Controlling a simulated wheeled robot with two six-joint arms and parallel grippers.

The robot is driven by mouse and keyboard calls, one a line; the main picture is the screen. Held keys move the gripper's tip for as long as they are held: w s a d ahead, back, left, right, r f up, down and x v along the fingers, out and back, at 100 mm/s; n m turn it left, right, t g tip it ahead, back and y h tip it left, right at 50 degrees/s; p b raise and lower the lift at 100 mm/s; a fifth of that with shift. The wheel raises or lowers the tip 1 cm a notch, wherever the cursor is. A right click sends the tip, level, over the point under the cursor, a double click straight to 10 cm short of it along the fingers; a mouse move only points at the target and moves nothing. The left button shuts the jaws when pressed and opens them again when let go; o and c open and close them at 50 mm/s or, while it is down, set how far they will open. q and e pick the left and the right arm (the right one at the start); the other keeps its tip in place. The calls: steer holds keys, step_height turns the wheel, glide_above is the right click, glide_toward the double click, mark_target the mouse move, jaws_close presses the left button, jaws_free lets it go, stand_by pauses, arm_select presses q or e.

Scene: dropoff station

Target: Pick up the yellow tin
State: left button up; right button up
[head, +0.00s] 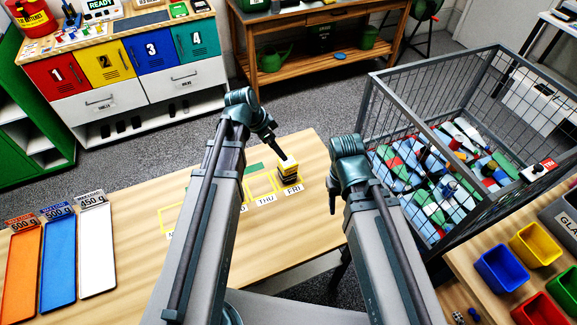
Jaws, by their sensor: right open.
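A small yellow and black thing that looks like the yellow tin (288,173) stands on the wooden table by the FRI label. The tip of my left gripper (281,155) is right at its top and hides part of it. I cannot tell whether they touch, or whether the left jaws are open or shut. My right gripper (332,203) is open, points down and is seen nearly edge-on. It is to the right of the tin, near the table's right edge, apart from the tin.
The wooden table (270,238) has yellow outlined boxes with day labels, partly hidden by my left arm. Orange, blue and white strips (60,262) lie at left. A wire cage (408,105) full of mixed items stands at right. Coloured bins (535,246) are at lower right.

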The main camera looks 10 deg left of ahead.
mark_target(288, 161)
arm_select(q)
steer(key=b+x, duration=0.5)
steer(key=x, duration=0.1)
steer(key=shift+f+b, duration=0.35)
steer(key=shift+f, duration=0.1)
steer(key=shift+w+d+f, duration=0.2)
steer(key=shift+d+f, duration=0.05)
steer(key=shift+f, duration=0.05)
arm_select(e)
step_height(288, 161, down, 7)
arm_select(q)
steer(key=shift+b, duration=0.3)
steer(key=b+x, duration=0.2)
steer(key=a+b+x, duration=0.1)
steer(key=b+x, duration=0.1)
steer(key=shift+w+d+f, duration=0.1)
steer(key=shift+f, duration=0.2)
arm_select(e)
step_height(288, 161, down, 4)
steer(key=shift+f, duration=0.2)
arm_select(q)
steer(key=shift+w+d+f+b, duration=0.1)
steer(key=shift+d+f+b, duration=0.1)
steer(key=shift+f+b, duration=0.25)
arm_select(e)
steer(key=shift+f, duration=0.35)
arm_select(q)
steer(key=shift+r, duration=0.15)
arm_select(e)
steer(key=shift+r, duration=0.1)
